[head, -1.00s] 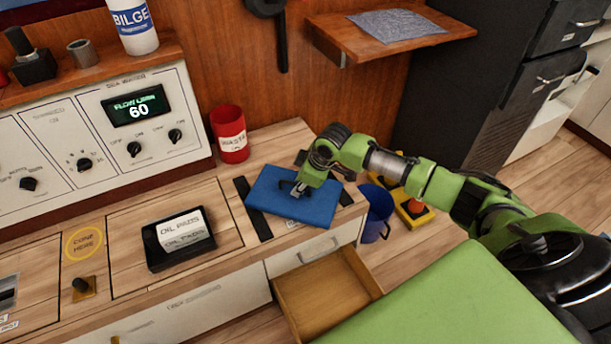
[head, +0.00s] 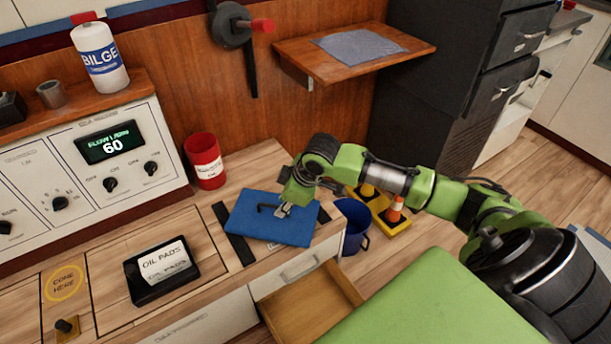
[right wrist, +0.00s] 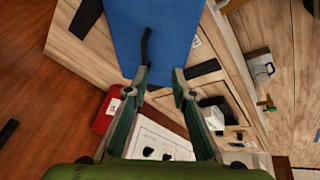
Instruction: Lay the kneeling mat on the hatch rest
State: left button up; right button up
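The blue kneeling mat (head: 262,226) lies flat on the counter, between and partly over two dark strips (head: 238,247). I take these strips to be the hatch rest; the mat hides most of the spot between them. A black handle (head: 268,208) sits on top of the mat. My right gripper (head: 285,210) is just above the mat beside the handle. In the right wrist view my right gripper (right wrist: 162,76) has its fingers apart, and the handle (right wrist: 146,45) ends near the left fingertip, not clamped. The mat (right wrist: 165,30) fills the top middle there. My left gripper is not in view.
An open drawer (head: 310,307) juts out below the counter. A red waste cup (head: 205,160) stands behind the mat, and a black oil pads box (head: 162,270) to its left. A blue bucket (head: 352,225) and orange cones (head: 394,208) are on the floor at right.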

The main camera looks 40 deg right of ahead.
jog(key=shift+m+y, duration=0.3)
jog(key=shift+m, duration=0.1)
jog(key=s+a+f, duration=0.1)
jog(key=a+f, duration=0.1)
jog(key=s+a+f, duration=0.3)
jog(key=a+f, duration=0.1)
jog(key=shift+s+f, duration=0.2)
jog(key=shift+f, duration=0.05)
jog(key=s+a+f+m+g+h, duration=0.1)
jog(key=s+f+m, duration=0.2)
jog(key=s+f, duration=0.3)
jog(key=s+a+f+m+g+h, duration=0.1)
jog(key=s+f, duration=0.5)
jog(key=s, duration=0.9)
jog(key=shift+a+f+m, duration=0.3)
jog(key=shift+a+m, duration=0.15)
jog(key=shift+m, duration=0.55)
